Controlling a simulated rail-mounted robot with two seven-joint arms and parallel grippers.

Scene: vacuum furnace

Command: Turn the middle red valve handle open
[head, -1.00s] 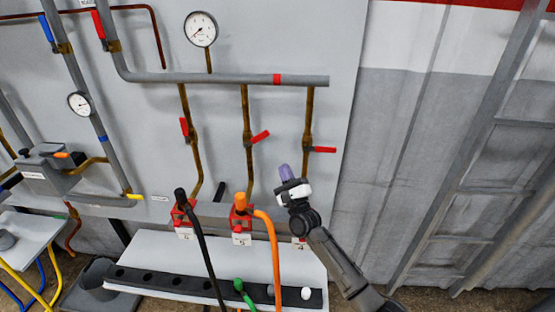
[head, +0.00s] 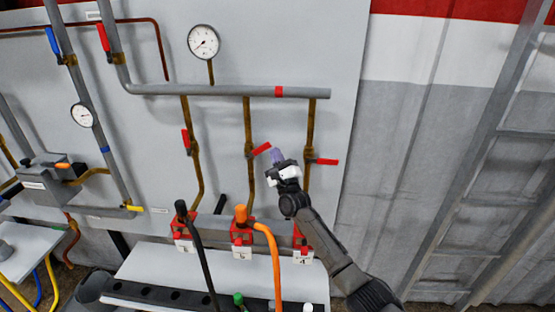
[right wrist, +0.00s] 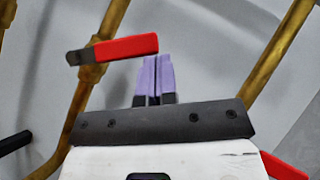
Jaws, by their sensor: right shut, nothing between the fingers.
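The middle red valve handle (head: 261,148) sits on the middle brass pipe (head: 248,120) and slants up to the right. In the right wrist view the handle (right wrist: 128,48) lies just beyond my fingertips, nearly level, with its free end close to them. My right gripper (head: 277,156) is shut and empty, its purple fingers at the free end of the handle; they also show in the right wrist view (right wrist: 153,75). I cannot tell whether they touch the handle. My left gripper is not in view.
The left red handle (head: 186,139) points along its pipe. The right red handle (head: 326,161) sticks out sideways, close to my right gripper. A gauge (head: 203,41) is above. Black and orange hoses (head: 276,265) rise from red fittings below. Corrugated wall (head: 420,150) is at right.

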